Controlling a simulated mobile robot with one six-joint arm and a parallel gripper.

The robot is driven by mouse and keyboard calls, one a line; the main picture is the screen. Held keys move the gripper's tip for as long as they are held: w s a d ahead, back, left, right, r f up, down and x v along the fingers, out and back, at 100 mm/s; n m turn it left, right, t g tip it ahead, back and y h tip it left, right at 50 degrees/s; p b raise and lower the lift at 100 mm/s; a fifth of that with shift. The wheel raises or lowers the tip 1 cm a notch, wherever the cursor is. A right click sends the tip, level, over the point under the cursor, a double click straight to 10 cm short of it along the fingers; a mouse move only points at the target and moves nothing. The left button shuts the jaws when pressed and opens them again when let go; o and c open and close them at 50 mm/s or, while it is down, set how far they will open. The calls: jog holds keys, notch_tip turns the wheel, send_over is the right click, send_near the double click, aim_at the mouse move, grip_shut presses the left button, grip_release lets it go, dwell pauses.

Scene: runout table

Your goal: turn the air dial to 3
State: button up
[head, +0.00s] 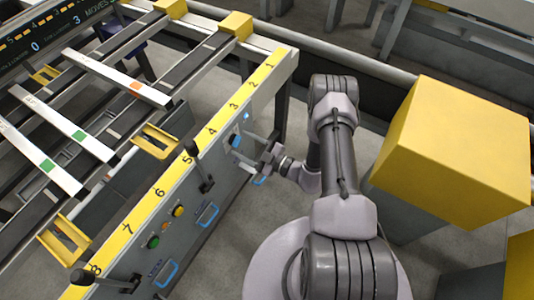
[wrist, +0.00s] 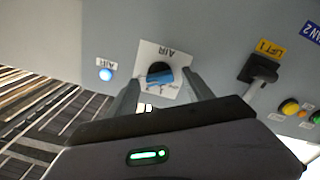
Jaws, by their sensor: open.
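The air dial (wrist: 160,74) is a dark round knob with a blue bar across it, on a white plate marked AIR (wrist: 178,56) that shows upside down in the wrist view. The plate's small marks are too blurred and covered to read, so I cannot tell the dial's setting. My gripper (wrist: 160,80) is open, with one finger on either side of the dial; I cannot tell whether they touch it. In the head view my gripper (head: 262,163) is at the grey panel's face, near the dial's plate (head: 233,138).
A blue lamp (wrist: 106,74) labelled AIR sits left of the dial. A LIFT 1 lever (wrist: 262,72) and a yellow button (wrist: 289,107) are to the right. In the head view a black lever (head: 203,175) stands close by. A yellow-topped block (head: 450,140) is right of my arm.

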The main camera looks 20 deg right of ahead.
jog(key=p+v, duration=0.4)
jog(key=v, duration=1.3)
jog(key=a+r+n+g, duration=0.3)
jog(key=r+n+g, duration=0.1)
jog(key=r+n, duration=0.4)
jog(key=a+r+n+g+y, duration=0.1)
jog(key=a+r+n+g, duration=0.2)
jog(key=r+n+g, duration=0.5)
jog(key=a+r+n+g, duration=0.1)
jog(key=a+r+n, duration=0.2)
jog(key=r+n, duration=0.55)
jog(key=s+a+r+n+t+h, duration=0.2)
jog(key=s+r+n+h, duration=0.2)
jog(key=n, duration=1.1)
jog(key=s+a+r+n+t+h, duration=0.2)
jog(key=s+r+n+h, duration=0.3)
jog(key=r+n, duration=0.6)
jog(key=shift+s+a+n+h, duration=0.3)
jog(key=shift+s+a+n, duration=0.4)
jog(key=shift+n, duration=1.35)
